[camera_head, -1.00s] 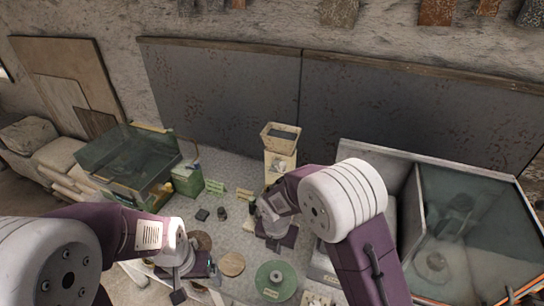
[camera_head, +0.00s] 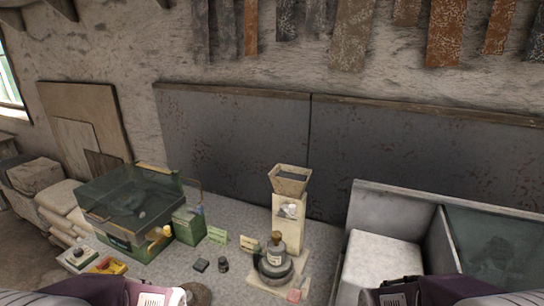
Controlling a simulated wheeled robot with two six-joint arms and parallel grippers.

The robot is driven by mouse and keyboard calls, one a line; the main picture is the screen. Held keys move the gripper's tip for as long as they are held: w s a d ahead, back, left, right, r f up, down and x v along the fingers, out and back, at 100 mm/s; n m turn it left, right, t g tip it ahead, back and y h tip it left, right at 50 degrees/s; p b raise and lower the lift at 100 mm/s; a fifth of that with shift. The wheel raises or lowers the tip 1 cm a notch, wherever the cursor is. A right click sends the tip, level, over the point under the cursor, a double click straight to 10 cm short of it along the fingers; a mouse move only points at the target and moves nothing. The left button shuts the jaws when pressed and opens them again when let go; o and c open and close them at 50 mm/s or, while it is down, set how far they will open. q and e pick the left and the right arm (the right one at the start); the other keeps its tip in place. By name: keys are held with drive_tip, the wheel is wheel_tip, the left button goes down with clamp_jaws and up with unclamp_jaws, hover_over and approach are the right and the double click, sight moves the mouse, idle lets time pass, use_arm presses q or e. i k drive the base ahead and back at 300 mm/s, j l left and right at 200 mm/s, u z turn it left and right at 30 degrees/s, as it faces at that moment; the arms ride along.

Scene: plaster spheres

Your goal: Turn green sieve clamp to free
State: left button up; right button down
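A green-framed box with a clear, dark-tinted cover (camera_head: 125,200) stands on the left of the worktop. A small green box (camera_head: 189,224) sits at its right side, with a thin bent bar above it. A small yellowish part (camera_head: 165,232) shows at the near right corner of the framed box. I cannot tell which part is the green sieve clamp, or how it is turned. My two arms show only as purple and white links along the bottom edge. Both grippers are below the picture.
A beige hopper stand (camera_head: 288,205) with a bottle on a dark round base (camera_head: 275,266) stands mid-worktop. Small cards and dark pieces (camera_head: 201,265) lie left of it. A grey bin with glass (camera_head: 400,235) fills the right.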

sight(257, 248)
drive_tip(key=i+j+u, duration=0.2)
drive_tip(key=j, duration=0.25)
drive_tip(key=i+j+u, duration=0.2)
drive_tip(key=j, duration=0.25)
drive_tip(key=i+j+u, duration=0.15)
drive_tip(key=i+j, duration=0.15)
drive_tip(key=j, duration=0.1)
